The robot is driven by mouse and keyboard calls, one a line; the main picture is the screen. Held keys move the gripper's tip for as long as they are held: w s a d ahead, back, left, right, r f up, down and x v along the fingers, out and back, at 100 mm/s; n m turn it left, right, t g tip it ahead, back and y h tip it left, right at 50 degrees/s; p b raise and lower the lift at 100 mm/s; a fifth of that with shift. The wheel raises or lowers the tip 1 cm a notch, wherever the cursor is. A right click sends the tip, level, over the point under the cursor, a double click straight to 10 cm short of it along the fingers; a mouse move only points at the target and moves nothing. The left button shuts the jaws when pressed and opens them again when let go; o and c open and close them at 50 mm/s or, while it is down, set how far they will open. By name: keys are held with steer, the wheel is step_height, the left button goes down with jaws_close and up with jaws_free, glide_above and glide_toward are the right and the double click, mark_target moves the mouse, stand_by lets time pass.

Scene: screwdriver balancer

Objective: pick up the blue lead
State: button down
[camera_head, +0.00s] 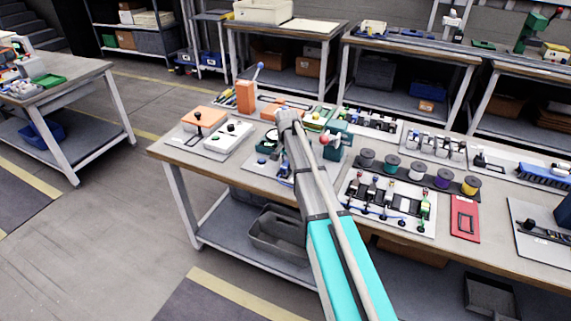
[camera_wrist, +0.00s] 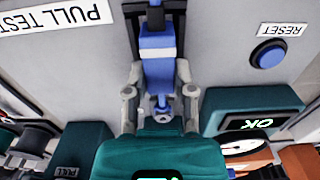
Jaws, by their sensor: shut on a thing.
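The blue lead (camera_wrist: 158,68) is in the middle of the wrist view, with a blue block-like body and a dark part at its upper end. My gripper (camera_wrist: 160,86) is shut on it, one grey finger on each side. The lead stands against a grey panel marked PULL TEST (camera_wrist: 55,20). I cannot tell whether it still touches the panel. In the head view my arm covers most of this spot, and the lead cannot be made out clearly.
On the workbench, several spools (camera_head: 417,171) and a white rack of leads (camera_head: 400,222) stand right of my arm. A red pad (camera_head: 465,222) lies beside the rack.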

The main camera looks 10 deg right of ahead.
steer(key=shift+r+p, duration=0.55)
steer(key=shift+r, duration=0.15)
steer(key=s+d+r+p, duration=0.1)
steer(key=s+r+p, duration=1)
steer(key=s, duration=0.3)
steer(key=shift+d, duration=0.15)
stand_by(0.3)
